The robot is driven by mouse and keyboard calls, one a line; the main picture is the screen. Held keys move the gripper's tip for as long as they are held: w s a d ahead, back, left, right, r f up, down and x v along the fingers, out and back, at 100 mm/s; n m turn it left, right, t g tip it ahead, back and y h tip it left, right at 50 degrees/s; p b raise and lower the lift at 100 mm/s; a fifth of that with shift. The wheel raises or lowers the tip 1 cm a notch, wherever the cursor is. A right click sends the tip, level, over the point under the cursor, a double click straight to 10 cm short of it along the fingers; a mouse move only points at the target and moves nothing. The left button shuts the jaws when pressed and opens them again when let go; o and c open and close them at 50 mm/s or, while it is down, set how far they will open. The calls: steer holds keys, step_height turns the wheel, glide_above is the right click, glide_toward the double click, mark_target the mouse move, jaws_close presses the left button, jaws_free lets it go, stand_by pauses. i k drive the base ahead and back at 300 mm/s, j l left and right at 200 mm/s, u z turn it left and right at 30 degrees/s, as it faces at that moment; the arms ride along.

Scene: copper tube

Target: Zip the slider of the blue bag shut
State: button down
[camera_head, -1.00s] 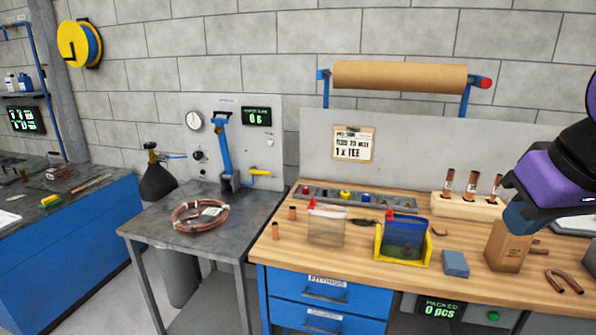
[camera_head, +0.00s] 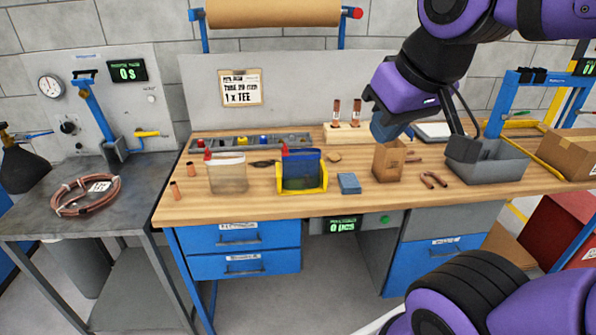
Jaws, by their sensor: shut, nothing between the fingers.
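The blue bag (camera_head: 303,166) stands upright in a yellow holder (camera_head: 303,191) on the wooden bench. A small red piece, apparently its slider (camera_head: 285,151), shows at the top left corner. The slider is too small to tell how it sits on the zip. My gripper (camera_head: 388,130), at the bluish end of my purple and black arm, is to the right of the bag and apart from it, above the brown paper bag. It is shut and empty. Its fingertips are hard to make out against the arm.
A clear bag (camera_head: 228,176) with a red piece at its top left stands left of the holder. A blue block (camera_head: 349,183) and a brown paper bag (camera_head: 387,163) stand to the right. A grey bin (camera_head: 495,165) is farther right. A parts tray (camera_head: 250,144) lies behind the bags.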

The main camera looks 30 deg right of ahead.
mark_target(285, 151)
steer(key=i+j+z, duration=0.15)
steer(key=i+j, duration=0.65)
steer(key=i, duration=0.1)
